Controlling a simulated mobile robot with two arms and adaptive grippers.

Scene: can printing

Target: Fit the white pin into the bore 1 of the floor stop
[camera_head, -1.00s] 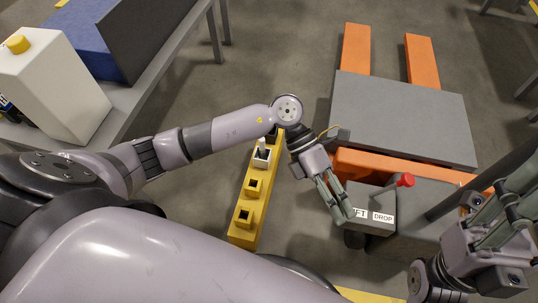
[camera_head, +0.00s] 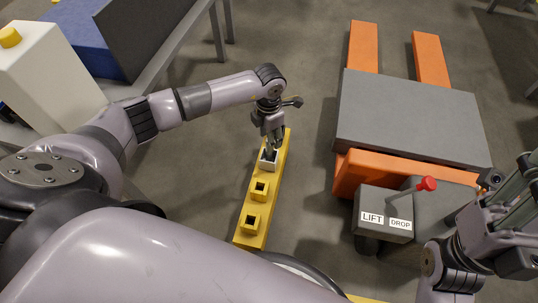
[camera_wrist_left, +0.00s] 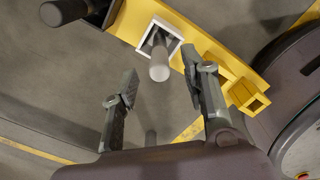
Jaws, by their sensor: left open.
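The floor stop (camera_head: 244,238) is a yellow bar on the floor with raised square bores, two yellow and one white-rimmed (camera_head: 268,165) at the far part. In the left wrist view, the white pin (camera_wrist_left: 159,62) stands up out of the white-rimmed bore (camera_wrist_left: 177,39); how deep it sits I cannot tell. My left gripper (camera_head: 271,143) is above that bore in the head view and hides most of the pin there. In the left wrist view its fingers (camera_wrist_left: 160,95) are apart, with the pin's top just beyond the gap between them. My right gripper (camera_head: 514,196) is at the right edge, partly cut off.
A pallet truck with orange forks and a grey platform (camera_head: 405,115) stands right of the floor stop. Its grey box is labelled LIFT and DROP, with a red-knobbed lever (camera_head: 426,184). A table with a white container (camera_head: 45,75) is at upper left. Open floor lies between.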

